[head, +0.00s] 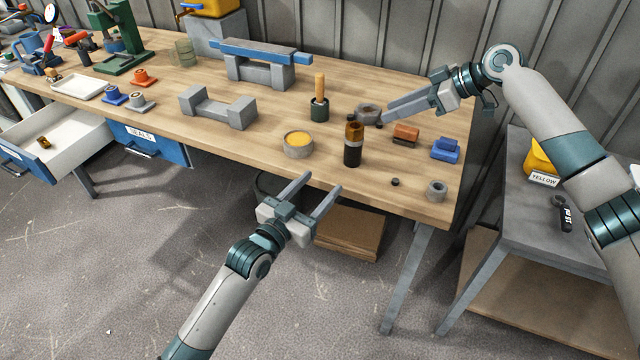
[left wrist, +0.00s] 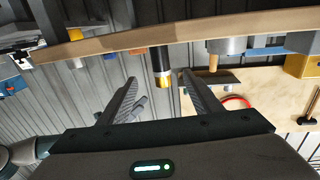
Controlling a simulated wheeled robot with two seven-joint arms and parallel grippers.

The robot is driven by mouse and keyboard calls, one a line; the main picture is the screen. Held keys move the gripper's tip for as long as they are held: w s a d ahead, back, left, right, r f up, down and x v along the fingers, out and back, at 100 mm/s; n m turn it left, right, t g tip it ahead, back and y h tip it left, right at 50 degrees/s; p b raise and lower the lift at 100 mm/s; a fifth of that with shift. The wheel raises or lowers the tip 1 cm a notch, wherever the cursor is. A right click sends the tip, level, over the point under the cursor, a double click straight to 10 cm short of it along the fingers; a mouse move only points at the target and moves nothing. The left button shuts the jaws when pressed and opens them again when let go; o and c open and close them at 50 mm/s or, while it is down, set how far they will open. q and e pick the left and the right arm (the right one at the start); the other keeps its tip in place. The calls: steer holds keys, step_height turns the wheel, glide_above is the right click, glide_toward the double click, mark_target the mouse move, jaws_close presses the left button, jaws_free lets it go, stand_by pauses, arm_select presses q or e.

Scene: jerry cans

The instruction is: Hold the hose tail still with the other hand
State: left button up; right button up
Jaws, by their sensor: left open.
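A dark upright cylinder with a brown-gold top (head: 353,146) stands near the bench's front edge. It may be the hose tail, but I cannot tell for sure. In the left wrist view (left wrist: 162,66) it appears beyond my fingers, upside down. My left gripper (head: 322,182) is open and empty, just off the front edge, apart from the cylinder. Its fingers also show in the left wrist view (left wrist: 158,79). My right gripper (head: 384,112) is low over the bench, its fingertips at a grey nut-like ring (head: 367,109). Whether it grips anything is unclear.
The wooden bench (head: 230,138) also holds a round yellow-topped tin (head: 298,145), a wooden-handled tool (head: 319,98), a brown block (head: 406,134), a blue block (head: 445,149) and a small grey ring (head: 437,190). A cardboard box (head: 350,233) lies below. Open drawer (head: 58,160) at left.

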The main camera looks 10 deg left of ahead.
mark_target(349, 155)
arm_select(q)
steer(key=x, duration=1.7)
steer(key=shift+w, duration=0.25)
steer(key=c, duration=1.2)
steer(key=shift+s+f, duration=0.1)
steer(key=shift+f, duration=0.1)
stand_by(0.4)
